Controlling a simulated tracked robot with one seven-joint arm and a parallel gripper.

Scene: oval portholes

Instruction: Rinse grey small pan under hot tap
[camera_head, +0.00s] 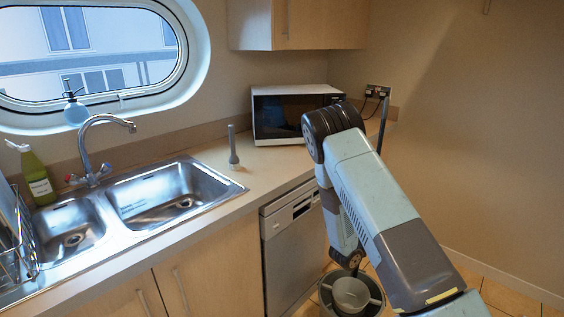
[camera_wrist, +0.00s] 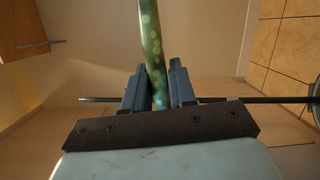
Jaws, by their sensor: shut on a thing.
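In the head view the chrome tap (camera_head: 105,122) arches over the double steel sink, with a red-marked knob (camera_head: 70,179) at its left base. A round grey thing (camera_head: 351,291), possibly the small pan, shows low at the floor inside a dark ring, below my bent arm. I cannot tell whether it is the pan. In the wrist view my gripper (camera_wrist: 159,105) is shut on a slim green spotted handle (camera_wrist: 151,40), which runs up out of the picture. What the handle belongs to is not visible. My gripper is not clear in the head view.
The larger basin (camera_head: 175,192) and smaller basin (camera_head: 68,226) look empty. A green bottle (camera_head: 38,180) and dish rack (camera_head: 18,240) stand at left. A grey upright tool (camera_head: 233,150) and microwave (camera_head: 290,110) stand on the counter. A dark thin rod (camera_wrist: 235,99) passes behind my fingers.

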